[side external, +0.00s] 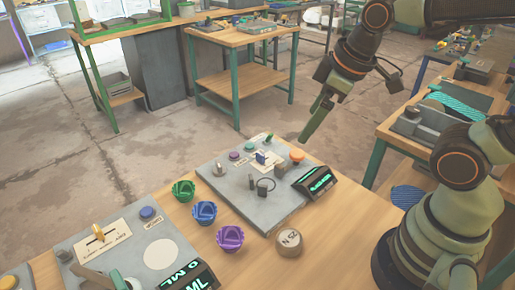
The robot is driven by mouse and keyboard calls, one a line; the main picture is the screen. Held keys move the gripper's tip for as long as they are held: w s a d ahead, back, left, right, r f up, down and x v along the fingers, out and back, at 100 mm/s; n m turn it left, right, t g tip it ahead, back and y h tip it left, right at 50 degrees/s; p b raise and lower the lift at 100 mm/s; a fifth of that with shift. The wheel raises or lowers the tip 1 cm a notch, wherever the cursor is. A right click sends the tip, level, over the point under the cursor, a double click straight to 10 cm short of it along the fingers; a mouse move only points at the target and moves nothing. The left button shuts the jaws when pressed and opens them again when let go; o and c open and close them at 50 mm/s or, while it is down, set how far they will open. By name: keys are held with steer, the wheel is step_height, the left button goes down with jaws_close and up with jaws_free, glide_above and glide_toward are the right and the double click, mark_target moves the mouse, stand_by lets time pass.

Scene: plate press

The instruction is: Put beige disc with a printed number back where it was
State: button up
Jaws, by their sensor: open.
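The beige disc with a printed number (289,242) lies on the wooden table in front of the grey panel, to the right of the purple bowl. Dark marks show on its top, with "5" and "N" or "Z" shapes, too small to read surely. My gripper (308,132) hangs in the air above and behind the right rear edge of the grey panel (222,179). It is open, holds nothing, and is well apart from the disc. A white round spot (160,254) shows on the left panel, with nothing on it.
Green (183,191), blue (204,212) and purple (230,238) bowls stand in a row left of the disc. The grey panel carries knobs, buttons and a black display (315,181) with green signs. Bare table (335,225) lies right of the disc.

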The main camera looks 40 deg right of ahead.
steer(key=d+m, duration=0.1)
steer(key=d+r+m, duration=0.1)
steer(key=m, duration=0.1)
steer(key=r+m+t, duration=0.1)
steer(key=m, duration=0.1)
steer(key=shift+d+r, duration=0.1)
steer(key=shift+d, duration=0.3)
